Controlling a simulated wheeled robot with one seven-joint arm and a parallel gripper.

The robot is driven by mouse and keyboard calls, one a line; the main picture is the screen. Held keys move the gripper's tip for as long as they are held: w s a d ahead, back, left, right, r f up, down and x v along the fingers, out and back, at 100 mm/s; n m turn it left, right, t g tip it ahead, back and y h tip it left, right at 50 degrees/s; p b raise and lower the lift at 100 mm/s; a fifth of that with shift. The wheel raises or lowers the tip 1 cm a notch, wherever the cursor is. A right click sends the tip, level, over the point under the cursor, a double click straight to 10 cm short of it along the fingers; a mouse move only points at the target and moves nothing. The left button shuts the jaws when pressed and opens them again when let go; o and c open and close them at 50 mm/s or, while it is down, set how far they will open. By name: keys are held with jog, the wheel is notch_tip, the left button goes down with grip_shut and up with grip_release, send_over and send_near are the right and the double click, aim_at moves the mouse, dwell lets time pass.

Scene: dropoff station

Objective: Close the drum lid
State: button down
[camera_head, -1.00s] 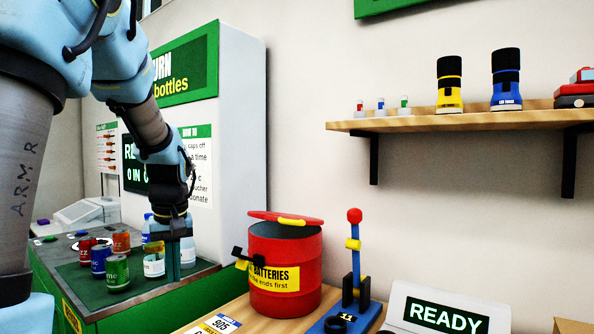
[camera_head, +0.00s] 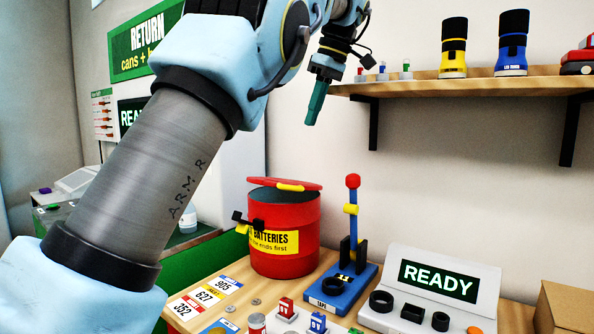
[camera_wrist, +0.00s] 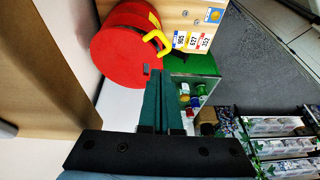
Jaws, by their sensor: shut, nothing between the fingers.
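The red drum (camera_head: 262,263) stands upright on the wooden table, with a yellow batteries label on its front. Its red lid (camera_head: 262,183), with a yellow handle (camera_head: 291,187), sits tilted over the top, and a dark gap shows beneath it. My gripper (camera_head: 312,121) is shut and empty, up in the air above the drum and slightly to its right, well apart from the lid. In the wrist view the shut fingers (camera_wrist: 161,75) point toward the red lid (camera_wrist: 112,52) and its yellow handle (camera_wrist: 152,38).
A blue stand with a red-knobbed lever (camera_head: 352,215) is right of the drum, and a READY display (camera_head: 440,280) beyond it. Small blocks and numbered cards (camera_head: 205,296) lie in front. A wooden shelf (camera_head: 440,88) with flashlights is on the wall near my gripper.

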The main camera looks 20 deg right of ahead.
jog(key=x, duration=0.9)
jog(key=s+x, duration=0.1)
jog(key=x, duration=0.3)
jog(key=shift+f, duration=0.35)
notch_tip(320, 180, down, 6)
jog(key=a+t+h+b, duration=0.1)
jog(key=h+b, duration=0.1)
jog(key=b, duration=1)
jog(key=shift+s+a+h, duration=0.3)
jog(key=shift+s+h, duration=0.1)
